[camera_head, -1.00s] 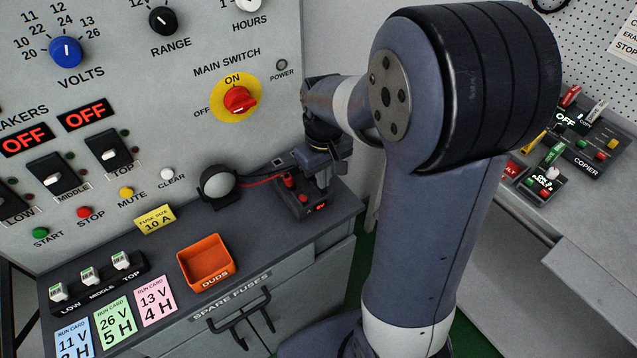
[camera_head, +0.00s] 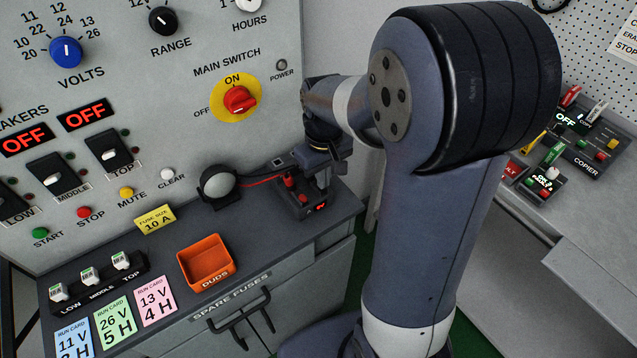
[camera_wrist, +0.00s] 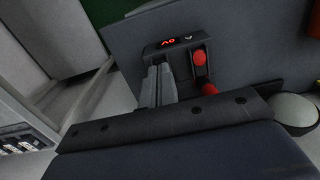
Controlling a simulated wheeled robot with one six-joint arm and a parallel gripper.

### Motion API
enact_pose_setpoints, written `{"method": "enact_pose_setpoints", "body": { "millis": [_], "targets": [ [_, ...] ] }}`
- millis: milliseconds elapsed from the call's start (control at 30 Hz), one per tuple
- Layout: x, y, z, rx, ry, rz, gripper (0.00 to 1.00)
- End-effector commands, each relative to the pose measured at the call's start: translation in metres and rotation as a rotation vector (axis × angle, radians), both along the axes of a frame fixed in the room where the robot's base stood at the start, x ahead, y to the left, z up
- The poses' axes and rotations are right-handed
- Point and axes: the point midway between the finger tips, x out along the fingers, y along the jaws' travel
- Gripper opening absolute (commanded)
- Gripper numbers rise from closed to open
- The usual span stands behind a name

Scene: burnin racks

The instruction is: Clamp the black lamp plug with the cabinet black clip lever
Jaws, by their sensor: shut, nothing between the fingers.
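The clip unit, a small black box (camera_head: 299,211) with a red-lit display, sits at the right end of the cabinet top. Its red lever (camera_head: 290,182) shows in the head view and also in the wrist view (camera_wrist: 200,57). My gripper (camera_wrist: 158,84) is shut and empty, its grey fingertips pointing down at the unit beside the red lever. The black clip lever cannot be made out; my fingers cover that side. The round black lamp (camera_head: 218,184) stands left of the unit. A red and a black lead run from it toward the unit. The black plug is not distinguishable.
The panel with the main switch (camera_head: 240,99) rises behind. A copier bench (camera_head: 590,205) stands at the right.

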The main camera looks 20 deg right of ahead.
Motion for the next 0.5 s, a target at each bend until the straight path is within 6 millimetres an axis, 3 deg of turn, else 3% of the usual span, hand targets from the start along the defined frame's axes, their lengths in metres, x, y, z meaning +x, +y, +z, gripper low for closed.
{"method": "enact_pose_setpoints", "body": {
  "millis": [500],
  "targets": [
    [-0.0001,0.0000,-0.0034,0.000,0.000,0.000,0.00]
  ]
}}
